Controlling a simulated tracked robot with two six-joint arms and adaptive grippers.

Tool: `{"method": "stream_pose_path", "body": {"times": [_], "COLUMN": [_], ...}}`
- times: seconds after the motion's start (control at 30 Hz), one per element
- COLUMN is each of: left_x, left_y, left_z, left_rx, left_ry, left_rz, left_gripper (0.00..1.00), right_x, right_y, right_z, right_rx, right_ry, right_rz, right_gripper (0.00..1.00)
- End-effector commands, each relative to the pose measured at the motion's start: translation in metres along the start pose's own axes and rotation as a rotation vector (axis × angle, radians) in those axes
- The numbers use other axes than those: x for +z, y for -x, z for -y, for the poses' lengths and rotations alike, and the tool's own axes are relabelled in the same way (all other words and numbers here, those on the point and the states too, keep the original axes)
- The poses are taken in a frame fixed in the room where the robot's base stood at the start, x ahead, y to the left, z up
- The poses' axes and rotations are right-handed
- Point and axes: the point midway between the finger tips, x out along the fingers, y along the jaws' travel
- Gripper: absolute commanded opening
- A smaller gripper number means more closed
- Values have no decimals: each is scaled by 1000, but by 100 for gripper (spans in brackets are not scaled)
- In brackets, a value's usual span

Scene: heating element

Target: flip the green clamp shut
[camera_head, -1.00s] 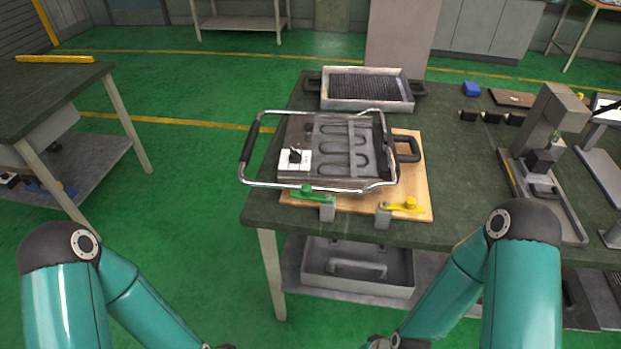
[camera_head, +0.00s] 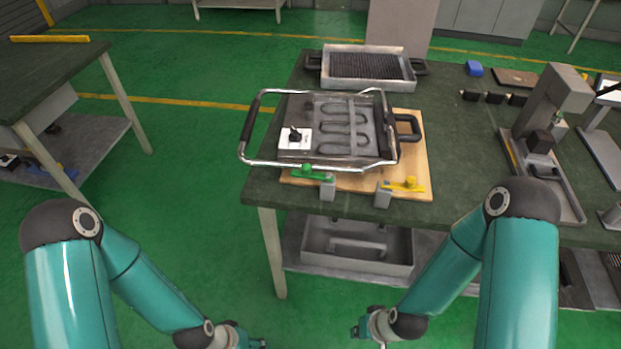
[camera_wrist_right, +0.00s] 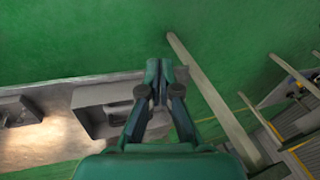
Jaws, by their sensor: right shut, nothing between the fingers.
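The green clamp (camera_head: 310,172) sits at the front left edge of a wooden board, beside the front rail of the heating-element unit (camera_head: 345,128). Its green lever lies low, pointing left; whether it presses on anything is too small to tell. A yellow clamp (camera_head: 405,185) sits to its right on the same board. My right gripper (camera_head: 357,331) is low in front of the table, well away from the clamps. In the right wrist view its fingers (camera_wrist_right: 157,72) are together and empty. My left gripper (camera_head: 260,343) shows only partly at the bottom edge; its fingers are unclear.
The wooden board (camera_head: 418,150) lies on the dark green table (camera_head: 460,180). A ribbed tray (camera_head: 368,66) stands behind the unit, a grey press-like stand (camera_head: 550,115) at right. A lower shelf holds a grey bin (camera_head: 355,262).

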Motion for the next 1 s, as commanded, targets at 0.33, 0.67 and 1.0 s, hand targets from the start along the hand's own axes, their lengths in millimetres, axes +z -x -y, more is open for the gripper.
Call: {"method": "stream_pose_path", "body": {"times": [0.33,0.67,1.0], "left_x": [0,-1,-1], "left_y": [-73,-162,-224], "left_z": [26,58,81], "left_rx": [0,0,0], "left_ry": [0,0,0], "left_rz": [0,0,0], "left_gripper": [54,54,54], "right_x": [-164,-213,-178], "right_y": [51,140,188], "right_z": [-11,65,140], "right_rx": [274,285,73], "right_ry": [241,322,367], "right_rz": [-614,-1099,-1345], "right_gripper": [0,0,0]}}
